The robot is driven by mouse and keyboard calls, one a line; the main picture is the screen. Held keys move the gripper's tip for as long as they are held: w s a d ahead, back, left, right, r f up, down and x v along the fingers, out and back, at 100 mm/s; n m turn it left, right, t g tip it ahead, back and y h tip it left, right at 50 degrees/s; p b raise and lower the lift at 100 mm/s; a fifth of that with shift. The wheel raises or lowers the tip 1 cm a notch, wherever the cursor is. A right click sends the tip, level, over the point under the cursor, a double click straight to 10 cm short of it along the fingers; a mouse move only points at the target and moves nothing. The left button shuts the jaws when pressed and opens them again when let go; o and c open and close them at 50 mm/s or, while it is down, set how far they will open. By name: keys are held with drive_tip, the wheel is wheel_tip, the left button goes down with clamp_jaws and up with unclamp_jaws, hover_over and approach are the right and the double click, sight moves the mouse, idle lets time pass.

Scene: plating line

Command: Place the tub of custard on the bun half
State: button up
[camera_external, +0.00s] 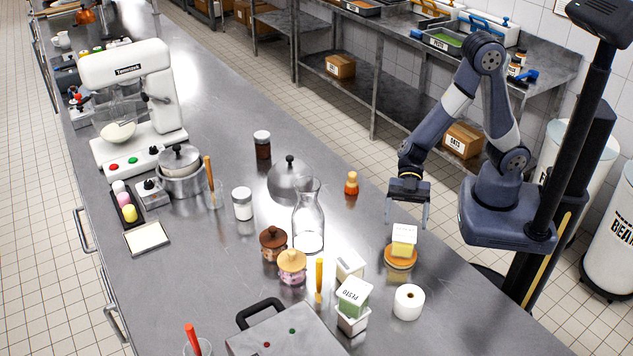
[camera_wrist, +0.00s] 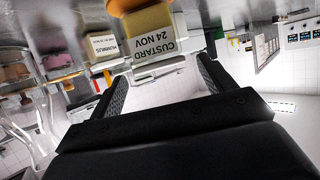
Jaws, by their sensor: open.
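The custard tub (camera_external: 404,247) is yellow with a white lid. It sits upright on the orange-brown bun half (camera_external: 400,263) near the right edge of the counter. In the wrist view the scene is upside down, and the tub's label (camera_wrist: 152,43) reads "CUSTARD 24 NOV". The bun half (camera_wrist: 124,5) shows there at the top edge, against the tub's base. My gripper (camera_external: 407,224) is open and empty, with its fingers pointing down just above and behind the tub. In the wrist view the tub lies beyond the fingertips (camera_wrist: 160,75), apart from them.
A pesto tub (camera_external: 354,299) stands stacked at the front, near a white roll (camera_external: 408,303). A hummus tub (camera_wrist: 103,46) is beside the custard. A glass carafe (camera_external: 308,222) and small sauce bottle (camera_external: 351,185) stand left of my gripper. The counter between bottle and bun is clear.

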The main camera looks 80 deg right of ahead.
drive_tip(key=v, duration=0.7)
drive_tip(key=shift+d, duration=0.1)
